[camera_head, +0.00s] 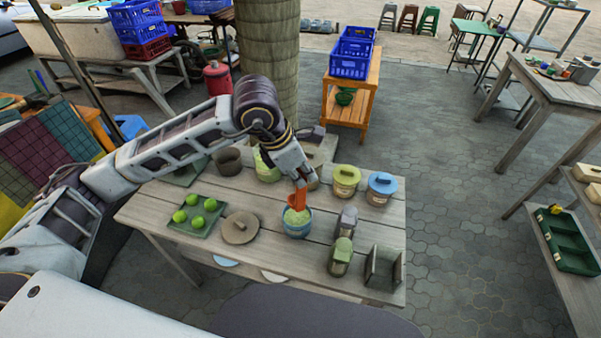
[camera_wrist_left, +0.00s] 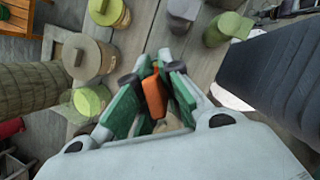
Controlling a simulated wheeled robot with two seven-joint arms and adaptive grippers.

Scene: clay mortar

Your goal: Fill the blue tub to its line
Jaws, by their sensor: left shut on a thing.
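The blue tub (camera_head: 297,230) stands open near the middle of the wooden table, with pale green stuff (camera_head: 294,216) showing inside its rim. My left gripper (camera_head: 300,182) is right above the tub, pointing down. It is shut on an orange tool (camera_head: 299,199), whose lower end reaches to the tub's mouth. In the left wrist view the orange tool (camera_wrist_left: 154,95) sits between the green finger pads. I cannot tell the tool's lower shape or the fill line. A round brown lid with a handle (camera_head: 240,230) lies left of the tub. My right gripper is not in view.
A green tray (camera_head: 180,225) with several green balls lies at the left. Tubs with a yellow-green lid (camera_head: 346,174) and a blue lid (camera_head: 382,182) stand behind right. Two grey-green scoop-like things (camera_head: 341,257) and an upright rack (camera_head: 383,267) are at the front right.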

